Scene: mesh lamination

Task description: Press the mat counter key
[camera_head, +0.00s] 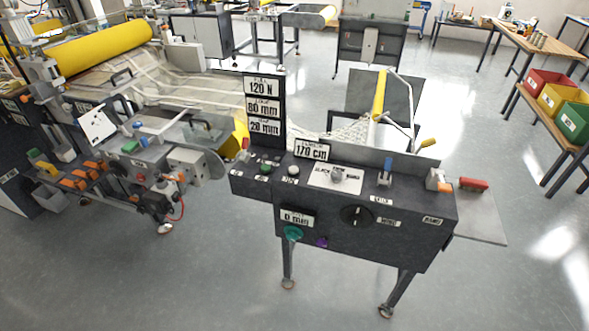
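A dark control console (340,215) stands on legs in the middle. Its top carries a green round button (265,168), a white round button (293,170), a white plate with a grey knob (336,176) and a blue lever (386,171). Its front face carries a teal knob (292,232), a purple knob (321,242) and a black dial (356,215). The small labels are too blurred for me to tell which control is the mat counter key. My gripper is not in view.
A display post (264,110) reads 120 N, 80 mm and 20 mm; a smaller display (311,149) reads 170 cm. A machine with a yellow roller (100,48) stands left. A red block (473,184) lies at the console's right. The floor (220,265) in front is clear.

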